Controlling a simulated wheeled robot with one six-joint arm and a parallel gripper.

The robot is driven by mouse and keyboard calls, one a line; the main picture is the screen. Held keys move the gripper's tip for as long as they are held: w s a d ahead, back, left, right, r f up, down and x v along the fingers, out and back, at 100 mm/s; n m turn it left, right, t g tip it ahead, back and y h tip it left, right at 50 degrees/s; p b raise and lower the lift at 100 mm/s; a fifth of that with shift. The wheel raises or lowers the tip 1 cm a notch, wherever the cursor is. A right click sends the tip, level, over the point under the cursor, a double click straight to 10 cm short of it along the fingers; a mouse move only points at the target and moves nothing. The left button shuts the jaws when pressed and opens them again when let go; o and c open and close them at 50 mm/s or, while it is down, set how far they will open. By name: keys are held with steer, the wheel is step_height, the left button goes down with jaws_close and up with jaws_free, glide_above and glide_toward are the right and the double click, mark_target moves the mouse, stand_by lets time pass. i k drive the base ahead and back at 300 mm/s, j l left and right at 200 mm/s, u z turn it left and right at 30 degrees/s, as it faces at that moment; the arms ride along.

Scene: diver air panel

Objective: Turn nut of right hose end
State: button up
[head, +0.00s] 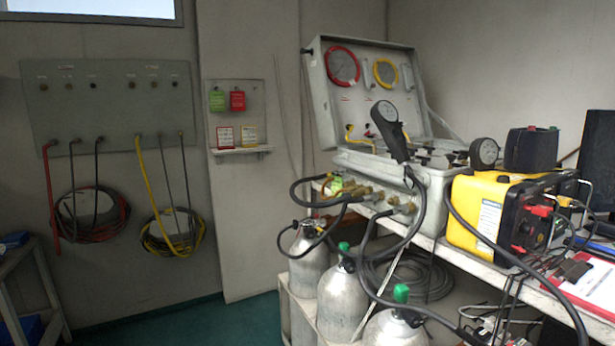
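The grey air panel case (425,184) stands open on the bench, its lid raised with a red-rimmed and a yellow-rimmed gauge. Brass fittings line its front side, and black hoses run to them. The right brass fitting (404,208) sits low on the case front, near the bench edge. Another brass fitting (368,193) is to its left. The nuts are too small to make out in detail, and hoses partly cover them. My gripper does not show in this view.
Several grey cylinders (342,300), some with green caps, stand in front of the bench. A black gauge (390,128) on a hose leans at the case. A yellow box (490,215) is to the right. Hose coils (90,215) hang on the left wall. Floor (175,325) at lower left is clear.

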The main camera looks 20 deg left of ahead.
mark_target(405, 209)
steer(key=i+j, duration=0.2)
steer(key=j, duration=0.15)
steer(key=i+j, duration=0.2)
steer(key=j, duration=0.2)
steer(key=i+j, duration=0.2)
steer(key=j, duration=0.15)
steer(key=i+j, duration=0.25)
steer(key=j, duration=0.15)
